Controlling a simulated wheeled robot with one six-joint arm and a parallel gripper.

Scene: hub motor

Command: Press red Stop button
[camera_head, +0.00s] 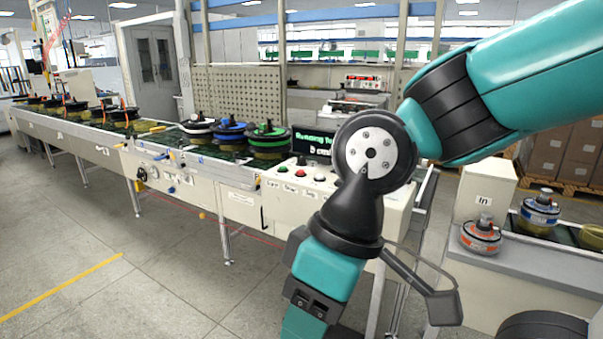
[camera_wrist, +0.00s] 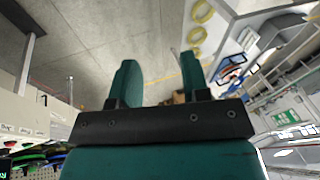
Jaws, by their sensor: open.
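A pale control box (camera_head: 292,190) stands at the near end of the conveyor in the head view. A row of small coloured buttons sits on its top, with a red button (camera_head: 301,172) among them. The labels are too small to read, and my arm hides the box's right part. My gripper (camera_wrist: 158,65) shows in the wrist view with its two teal fingers apart and nothing between them. In the head view my arm bends down in front of the box, and its gripper end is not clearly visible.
A long conveyor (camera_head: 100,148) carries several hub motors, including a green-topped one (camera_head: 268,138) near the box. A dark screen (camera_head: 312,144) with green text stands behind the buttons. Another bench (camera_head: 530,262) with motors is at right. The floor at left is clear.

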